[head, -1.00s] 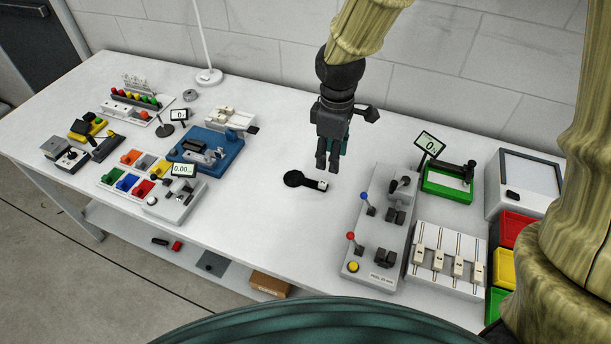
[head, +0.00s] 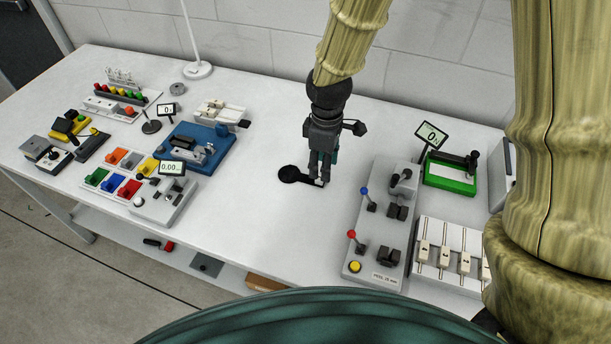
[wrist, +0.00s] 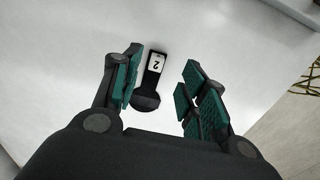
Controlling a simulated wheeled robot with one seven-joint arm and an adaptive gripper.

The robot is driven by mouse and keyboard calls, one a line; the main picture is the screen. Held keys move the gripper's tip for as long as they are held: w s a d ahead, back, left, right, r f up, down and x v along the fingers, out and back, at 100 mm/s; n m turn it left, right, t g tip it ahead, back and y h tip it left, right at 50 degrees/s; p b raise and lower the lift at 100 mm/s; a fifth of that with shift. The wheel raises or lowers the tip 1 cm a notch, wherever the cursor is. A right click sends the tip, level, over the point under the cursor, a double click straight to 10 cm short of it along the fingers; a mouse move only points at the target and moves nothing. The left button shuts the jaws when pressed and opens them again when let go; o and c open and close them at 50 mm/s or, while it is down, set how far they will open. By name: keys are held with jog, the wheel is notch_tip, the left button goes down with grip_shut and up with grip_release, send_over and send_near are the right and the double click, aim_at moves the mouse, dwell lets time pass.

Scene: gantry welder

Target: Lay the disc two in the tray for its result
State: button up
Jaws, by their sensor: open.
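Disc two (head: 289,174) is a black round disc with a handle lying flat on the white table. In the wrist view its handle carries a white label with a 2 (wrist: 157,63). My gripper (head: 320,182) is open, pointing down over the labelled handle end. In the wrist view the open gripper (wrist: 160,95) has disc two between its green-padded fingers, nearer the left one; contact cannot be told. Which result each means is not readable.
A blue device (head: 213,157) and a grey gauge with a display (head: 162,203) stand between the trays and disc two. A grey lever panel (head: 378,235) and a green-based device (head: 450,178) stand right. The table around disc two is clear.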

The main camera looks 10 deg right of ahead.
aim_at(301, 175)
jog(key=shift+w+a+f+p, duration=0.15)
jog(key=shift+f+p, duration=0.1)
jog(key=shift+f, duration=0.3)
jog(key=shift+w+f+p, duration=0.1)
jog(key=shift+f+p, duration=0.1)
jog(key=shift+f, duration=0.35)
jog(key=shift+w+f, duration=0.1)
jog(key=shift+f, duration=1.45)
jog(key=shift+c, duration=0.2)
grip_shut()
